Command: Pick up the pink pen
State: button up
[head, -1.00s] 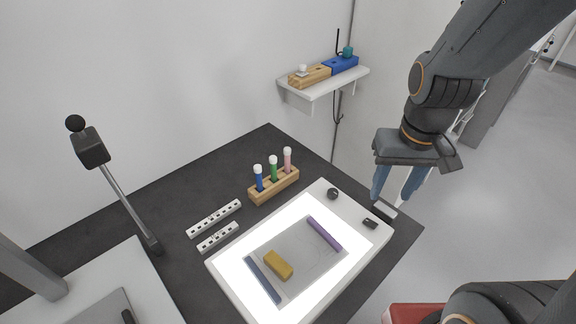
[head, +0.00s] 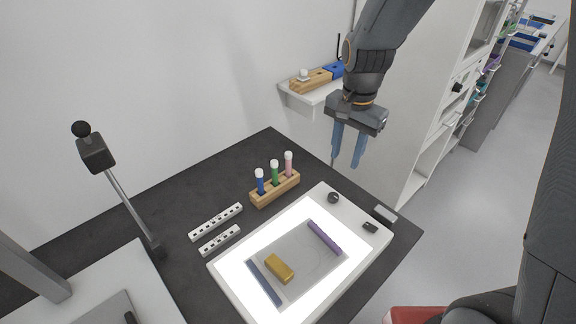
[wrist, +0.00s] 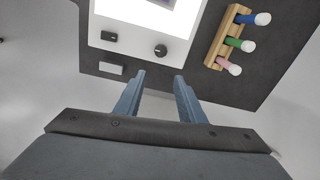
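The pink pen (head: 289,164) stands upright with a white cap at the right end of a wooden holder (head: 264,200). A green pen (head: 274,172) and a blue pen (head: 260,182) stand beside it. In the wrist view the pink pen (wrist: 223,64) is at the upper right, nearest me in the row. My gripper (head: 345,166) is open and empty, in the air to the right of the holder. Its two blue fingers (wrist: 160,76) are apart in the wrist view, with the pink pen off to their right.
A lit light panel (head: 232,266) lies in front of the holder, bearing a yellow block (head: 279,268), a purple piece (head: 324,237) and a dark blue strip (head: 264,283). A wall shelf (head: 301,97) is behind my gripper. Two white slotted strips lie left of the panel.

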jog(key=w+a+f+m, duration=0.1)
jog(key=w+a+m, duration=0.1)
jog(key=w+a, duration=0.1)
jog(key=w+a+f+m, duration=0.2)
jog(key=w+a+m, duration=0.1)
jog(key=a, duration=0.3)
jog(key=w+a+f+m+p, duration=0.1)
jog(key=w+a+m, duration=0.2)
jog(key=a, duration=0.2)
jog(key=shift+w+f+g, duration=0.3)
jog(key=shift+w, duration=0.05)
jog(key=p, duration=0.3)
send_over(289, 176)
jog(key=shift+m, duration=0.3)
jog(key=shift+w+a+f, duration=0.1)
jog(key=shift+w+f, duration=0.05)
jog(key=shift+f, duration=1.15)
jog(key=shift+w+d+f, duration=0.1)
jog(key=shift+w+f, duration=0.05)
jog(key=shift+f, duration=1.1)
jog(key=shift+w+a+f, duration=0.1)
jog(key=shift+w+f, duration=0.05)
jog(key=shift+f, duration=1.15)
jog(key=shift+c, duration=0.2)
grip_shut()
